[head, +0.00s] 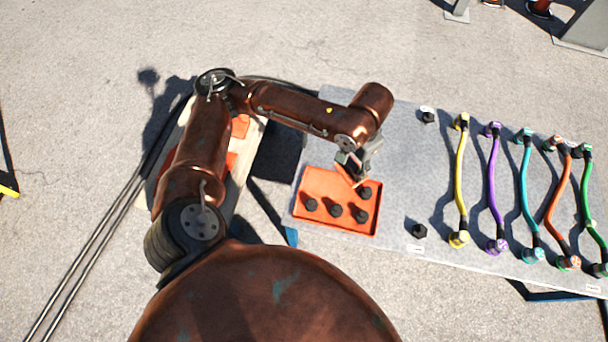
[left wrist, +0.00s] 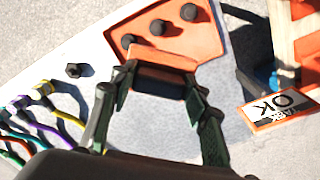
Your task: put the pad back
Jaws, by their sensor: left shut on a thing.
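My left gripper (head: 350,176) hangs at the upper right part of an orange tray (head: 325,180) on the grey board. In the left wrist view, the gripper (left wrist: 158,88) is shut on a dark block with an orange edge (left wrist: 160,80), which seems to be the pad. The fingers hide part of it. It overlaps the tray's edge in that view, and I cannot tell whether it touches the tray. Several black knobs (head: 335,211) stand in the tray, one of them close beside the gripper. My right gripper is not in view.
Yellow (head: 460,180), purple (head: 494,190), teal (head: 526,195), orange (head: 559,205) and green (head: 587,190) cables lie on the board's right side. Loose black knobs (head: 419,230) stand between tray and cables. An orange-bordered OK card (left wrist: 283,106) shows in the left wrist view.

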